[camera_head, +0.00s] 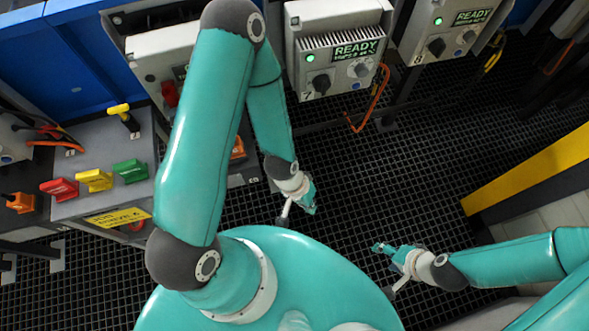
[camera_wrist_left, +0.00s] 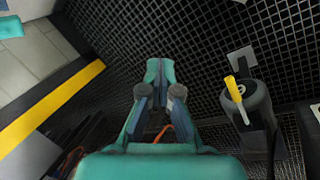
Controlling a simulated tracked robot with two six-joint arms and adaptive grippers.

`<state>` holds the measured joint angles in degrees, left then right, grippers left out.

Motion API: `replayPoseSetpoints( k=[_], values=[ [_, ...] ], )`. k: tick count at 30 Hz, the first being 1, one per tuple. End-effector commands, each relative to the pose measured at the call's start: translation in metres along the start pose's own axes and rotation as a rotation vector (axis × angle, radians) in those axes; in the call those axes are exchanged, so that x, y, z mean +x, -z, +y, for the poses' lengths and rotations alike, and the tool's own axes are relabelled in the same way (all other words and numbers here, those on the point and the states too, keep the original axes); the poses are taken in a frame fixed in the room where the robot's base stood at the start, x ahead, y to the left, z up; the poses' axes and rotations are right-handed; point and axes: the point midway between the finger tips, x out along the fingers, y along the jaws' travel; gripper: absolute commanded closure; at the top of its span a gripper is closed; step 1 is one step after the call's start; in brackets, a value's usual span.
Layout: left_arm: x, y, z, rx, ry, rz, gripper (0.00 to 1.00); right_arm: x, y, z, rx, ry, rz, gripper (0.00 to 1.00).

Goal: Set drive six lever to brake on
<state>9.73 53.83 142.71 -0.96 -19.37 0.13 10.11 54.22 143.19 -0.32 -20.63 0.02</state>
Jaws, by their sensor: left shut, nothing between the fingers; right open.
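A lever with a yellow handle (camera_wrist_left: 232,89) stands on a dark grey rounded housing (camera_wrist_left: 248,105) at the right of the left wrist view; I cannot read a drive number on it. In the head view, a grey drive box (camera_head: 160,55) left of box 7 is partly hidden behind my left arm, so its number and any lever below it are hidden. My left gripper (camera_head: 309,207) hangs over the dark grating, shut and empty; its closed fingers also show in the left wrist view (camera_wrist_left: 159,70), apart from the lever. My right gripper (camera_head: 378,247) is open and empty over the grating.
Drive boxes 7 (camera_head: 325,65) and 8 (camera_head: 437,45) show green READY displays. A grey panel (camera_head: 85,205) at left carries red, yellow and green handles; a yellow-topped lever (camera_head: 119,110) stands behind them. A yellow-edged barrier (camera_head: 530,170) is at right. The middle grating is clear.

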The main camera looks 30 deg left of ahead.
Motion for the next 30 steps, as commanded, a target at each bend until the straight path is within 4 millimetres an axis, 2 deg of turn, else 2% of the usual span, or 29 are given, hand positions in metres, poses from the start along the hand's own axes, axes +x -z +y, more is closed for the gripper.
replayPoseSetpoints(
  k=[1,3,7,12,15,18,22,26,30],
  values=[
    [0.009,0.003,-0.001,0.02,-0.004,-0.005,1.0,0.011,0.0,0.004,0.0,0.0,0.0,0.3],
    [0.025,0.006,0.01,0.06,-0.012,-0.02,1.0,0.025,0.0,0.009,0.0,0.0,0.0,0.3],
    [0.053,0.02,0.012,0.197,-0.014,-0.075,1.0,0.063,0.0,0.023,0.0,0.0,0.0,0.3],
    [0.086,0.047,0.001,0.445,0.06,-0.17,1.0,0.128,0.001,0.046,0.0,0.0,0.0,0.3],
    [0.095,0.068,-0.013,0.583,0.159,-0.22,1.0,0.164,0.001,0.059,0.0,0.0,0.0,0.3],
    [0.093,0.09,-0.027,0.69,0.281,-0.256,1.0,0.196,0.001,0.071,0.0,0.0,0.0,0.3],
    [0.081,0.115,-0.042,0.771,0.435,-0.282,1.0,0.226,0.001,0.081,0.0,0.0,0.0,0.3],
    [0.065,0.131,-0.05,0.803,0.545,-0.292,1.0,0.241,0.002,0.087,0.0,0.0,0.0,0.3],
    [0.054,0.138,-0.053,0.813,0.599,-0.297,1.0,0.246,0.002,0.089,0.0,0.0,0.0,0.3]
  ],
)
